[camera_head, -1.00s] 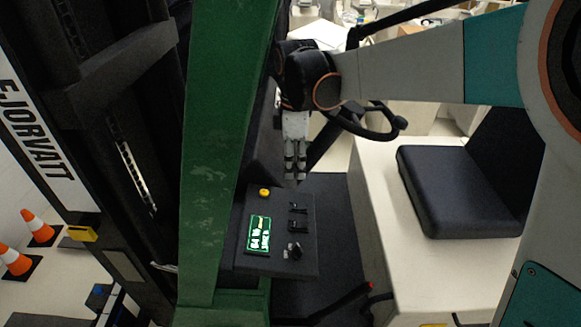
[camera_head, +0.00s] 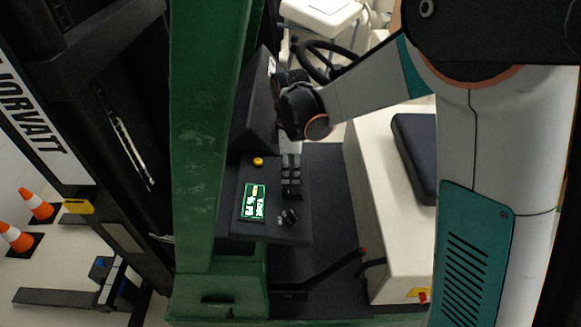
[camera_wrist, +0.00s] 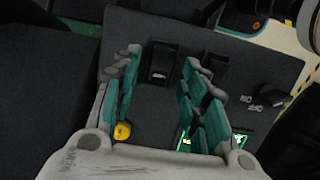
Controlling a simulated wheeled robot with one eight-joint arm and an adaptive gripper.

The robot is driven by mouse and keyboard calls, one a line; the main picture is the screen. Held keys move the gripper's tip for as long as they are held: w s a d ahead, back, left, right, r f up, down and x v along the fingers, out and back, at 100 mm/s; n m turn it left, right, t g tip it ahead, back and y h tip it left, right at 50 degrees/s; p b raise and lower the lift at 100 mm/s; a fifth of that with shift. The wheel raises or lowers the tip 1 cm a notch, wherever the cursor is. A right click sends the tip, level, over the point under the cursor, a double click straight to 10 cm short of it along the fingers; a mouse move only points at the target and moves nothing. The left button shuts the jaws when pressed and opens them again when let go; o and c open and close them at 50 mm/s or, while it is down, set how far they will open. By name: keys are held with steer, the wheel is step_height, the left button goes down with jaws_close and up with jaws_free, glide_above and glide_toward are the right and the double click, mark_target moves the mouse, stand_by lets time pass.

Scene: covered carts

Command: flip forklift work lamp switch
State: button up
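The dark control panel (camera_head: 240,226) of the forklift holds two black rocker switches, a knob, a yellow button and a lit green display. My gripper (camera_head: 291,176) is over the panel, fingers pointing down at the switch row. In the wrist view, my gripper (camera_wrist: 161,60) is open, with a gap between its fingers. One rocker switch (camera_wrist: 163,62) shows in this gap; contact cannot be told. The other rocker switch (camera_wrist: 216,67) is just right of the right finger. The knob (camera_wrist: 273,96) has ON and OFF marks beside it. In the head view my fingers partly hide the switches.
The yellow button (camera_head: 258,161) and green display (camera_head: 254,202) lie left of the switches. A green mast post (camera_head: 205,140) stands close on the left. A steering wheel (camera_head: 318,62) is behind my wrist, and a black seat (camera_head: 413,150) is at the right.

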steer(key=shift+f, duration=0.1)
jaws_close()
steer(key=shift+d+f+y+b, duration=0.15)
steer(key=shift+d+y+b, duration=0.3)
steer(key=shift+y+b, duration=0.6)
steer(key=shift+d+y+b, duration=0.15)
steer(key=shift+y+b, duration=0.4)
steer(key=shift+y, duration=0.5)
steer(key=shift+r, duration=0.2)
jaws_free()
steer(key=v, duration=1.2)
